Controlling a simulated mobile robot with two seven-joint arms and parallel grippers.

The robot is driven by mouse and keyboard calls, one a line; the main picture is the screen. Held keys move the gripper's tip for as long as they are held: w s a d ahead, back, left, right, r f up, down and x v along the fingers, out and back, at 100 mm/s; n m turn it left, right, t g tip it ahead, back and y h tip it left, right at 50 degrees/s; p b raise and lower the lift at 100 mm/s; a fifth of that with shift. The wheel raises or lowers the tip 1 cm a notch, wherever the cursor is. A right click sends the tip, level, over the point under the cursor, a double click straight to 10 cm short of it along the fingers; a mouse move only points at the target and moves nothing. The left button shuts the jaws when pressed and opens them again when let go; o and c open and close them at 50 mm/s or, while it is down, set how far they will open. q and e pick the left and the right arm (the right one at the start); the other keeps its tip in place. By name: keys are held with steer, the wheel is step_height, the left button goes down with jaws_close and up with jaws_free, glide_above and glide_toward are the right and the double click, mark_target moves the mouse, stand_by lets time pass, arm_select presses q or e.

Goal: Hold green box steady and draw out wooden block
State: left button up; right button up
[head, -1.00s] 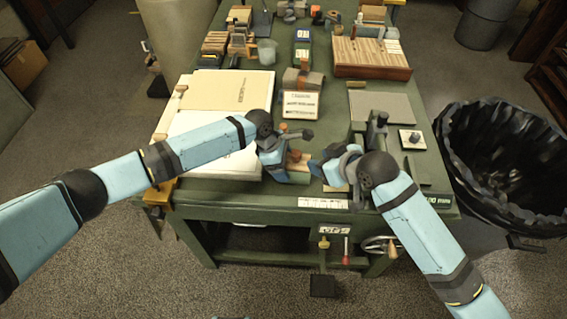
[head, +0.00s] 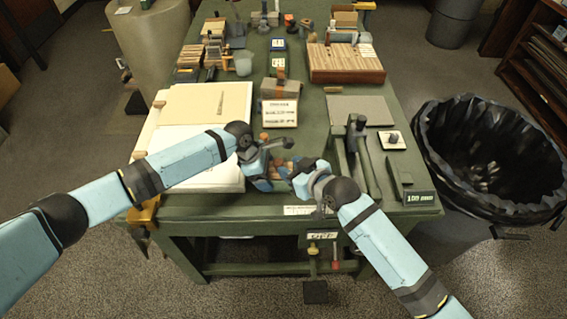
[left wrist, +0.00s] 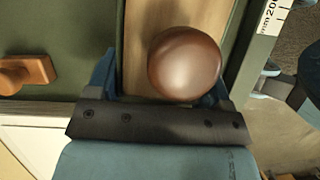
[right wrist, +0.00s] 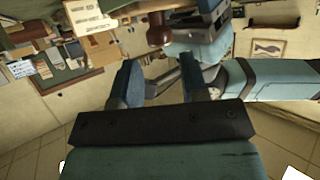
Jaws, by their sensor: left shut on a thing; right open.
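In the left wrist view a pale wooden block (left wrist: 138,45) with a round brown knob (left wrist: 185,62) lies between narrow dark green walls, which look like the green box (left wrist: 238,50). In the head view my left gripper (head: 272,172) covers most of the box near the bench's front edge. My right gripper (head: 297,172) is close to its right, open. In the right wrist view nothing lies between its fingers (right wrist: 160,78); the brown knob (right wrist: 158,28) shows beyond them.
A dark upright tool (head: 356,135) stands right of the grippers. White sheets (head: 195,160) lie to the left. A labelled block (head: 280,110) sits behind the grippers. A black-lined bin (head: 490,150) stands right of the bench.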

mark_target(279, 162)
steer(key=shift+x, duration=2.05)
steer(key=shift+c, duration=0.2)
jaws_close()
